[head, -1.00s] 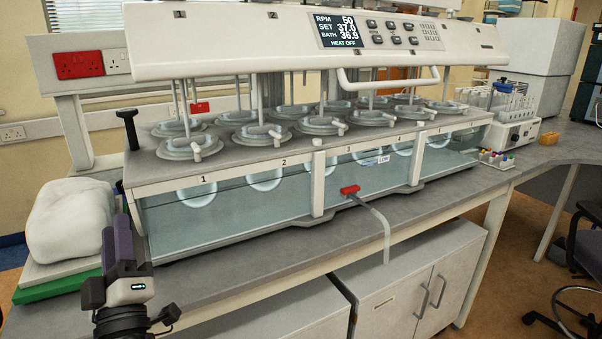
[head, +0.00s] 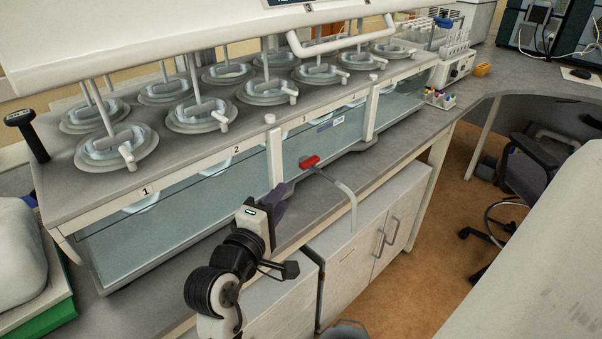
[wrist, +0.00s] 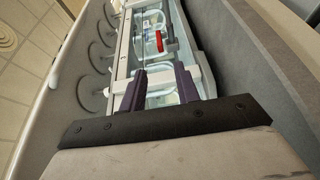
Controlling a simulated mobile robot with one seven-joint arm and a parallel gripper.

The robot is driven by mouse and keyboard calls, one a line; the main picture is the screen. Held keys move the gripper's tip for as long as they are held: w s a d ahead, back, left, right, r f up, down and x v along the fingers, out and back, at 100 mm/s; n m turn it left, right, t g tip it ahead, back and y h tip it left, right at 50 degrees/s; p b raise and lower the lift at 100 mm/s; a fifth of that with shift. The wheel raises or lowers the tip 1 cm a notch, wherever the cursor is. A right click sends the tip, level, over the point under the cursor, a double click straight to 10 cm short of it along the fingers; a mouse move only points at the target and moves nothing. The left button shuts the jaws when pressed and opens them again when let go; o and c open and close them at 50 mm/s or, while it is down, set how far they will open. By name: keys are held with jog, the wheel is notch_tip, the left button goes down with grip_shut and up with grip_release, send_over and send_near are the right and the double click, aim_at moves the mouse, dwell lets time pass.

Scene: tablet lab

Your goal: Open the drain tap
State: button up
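The drain tap has a red handle (head: 309,161) on the front of the glass water bath (head: 175,205), with a pale hose (head: 346,190) curving from it down over the bench edge. The red handle also shows in the wrist view (wrist: 159,41), ahead of my fingers and apart from them. My gripper (head: 276,196) is in front of the bath, left of the tap. In the wrist view its two dark purple fingers (wrist: 158,75) stand apart with an empty gap between them.
The bath's lid carries several round vessel covers, and a white handle bar (head: 340,38) overhangs it. White cupboards (head: 365,240) stand under the bench. A bucket rim (head: 345,329) shows at the bottom. A grey chair (head: 530,165) stands at right.

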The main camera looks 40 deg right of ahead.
aim_at(303, 168)
jog(key=shift+w+d+f+b, duration=0.25)
jog(key=shift+d+b, duration=0.15)
jog(key=shift+b, duration=0.1)
jog(key=p+x, duration=0.1)
jog(key=x, duration=0.2)
jog(key=p+x, duration=0.1)
jog(key=x, duration=0.2)
jog(key=p+x, duration=0.1)
jog(key=x, duration=0.2)
jog(key=shift+w+d+r, duration=0.15)
jog(key=shift+d+r, duration=0.1)
jog(key=shift+r, duration=0.1)
jog(key=shift+w+d+f, duration=0.1)
jog(key=shift+w+d, duration=0.2)
jog(key=shift+d, duration=0.35)
jog(key=shift+c, duration=0.3)
grip_shut()
